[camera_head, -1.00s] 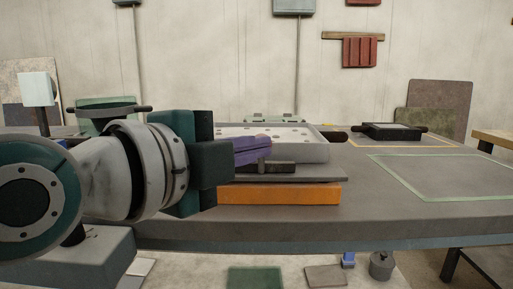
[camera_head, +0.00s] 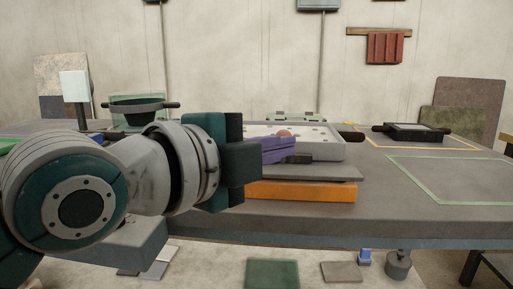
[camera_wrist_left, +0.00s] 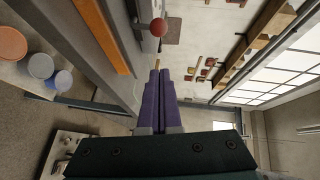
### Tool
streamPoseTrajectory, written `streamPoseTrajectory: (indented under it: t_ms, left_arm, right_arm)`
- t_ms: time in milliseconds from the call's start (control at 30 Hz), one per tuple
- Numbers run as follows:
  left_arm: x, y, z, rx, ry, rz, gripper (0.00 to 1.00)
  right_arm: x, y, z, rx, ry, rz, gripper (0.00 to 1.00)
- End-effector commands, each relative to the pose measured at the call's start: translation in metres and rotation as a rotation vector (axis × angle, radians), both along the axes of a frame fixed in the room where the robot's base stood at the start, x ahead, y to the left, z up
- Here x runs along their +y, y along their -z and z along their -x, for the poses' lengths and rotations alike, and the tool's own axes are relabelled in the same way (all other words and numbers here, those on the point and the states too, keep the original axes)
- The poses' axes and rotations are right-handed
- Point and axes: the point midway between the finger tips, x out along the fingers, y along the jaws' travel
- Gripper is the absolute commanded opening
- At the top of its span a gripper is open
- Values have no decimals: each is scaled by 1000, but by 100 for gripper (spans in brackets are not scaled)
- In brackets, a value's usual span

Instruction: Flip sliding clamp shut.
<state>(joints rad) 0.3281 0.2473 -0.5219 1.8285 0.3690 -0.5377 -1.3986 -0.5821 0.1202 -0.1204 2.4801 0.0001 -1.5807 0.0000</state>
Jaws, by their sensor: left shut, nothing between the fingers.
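The clamp's red ball knob (camera_head: 285,133) shows just above my left gripper's fingers, in front of the white perforated box (camera_head: 328,150). A dark block (camera_head: 299,159), perhaps part of the clamp, sits by the box's near side, partly behind the fingers. My left gripper (camera_head: 296,148) has purple fingers, shut together and empty, pointing right along the near side of the box. Whether they touch the knob I cannot tell. My right gripper is not in view.
The box stands on a grey plate (camera_head: 340,172) above an orange block (camera_head: 300,192) near the table's front edge. The green-outlined table area (camera_head: 450,178) is clear.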

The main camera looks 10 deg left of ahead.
Motion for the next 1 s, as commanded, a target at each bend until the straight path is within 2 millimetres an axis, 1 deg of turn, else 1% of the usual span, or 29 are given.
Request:
streamPoseTrajectory:
  t_ms: [33, 200, 300, 400, 567, 867, 967, 1000]
  left_arm:
    - [9, -2, 13, 4, 1, -7, 0]
    - [30, -7, 44, 4, 0, -5, 0]
    - [38, -9, 58, 3, 2, -4, 0]
    - [45, -10, 66, 3, 0, -3, 0]
    - [49, -11, 73, 2, 1, -1, 0]
    - [49, -11, 73, 3, 1, 1, 0]
    - [50, -18, 75, 40, -13, 19, 0]
    - [52, -23, 77, 77, -30, 34, 0]
  right_arm:
    - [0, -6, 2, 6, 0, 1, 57]
    - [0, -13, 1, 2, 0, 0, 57]
    - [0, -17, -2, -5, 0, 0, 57]
    - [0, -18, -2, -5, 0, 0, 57]
    - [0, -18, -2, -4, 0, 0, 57]
    - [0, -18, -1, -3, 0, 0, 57]
    - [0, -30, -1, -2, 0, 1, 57]
    - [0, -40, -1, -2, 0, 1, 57]
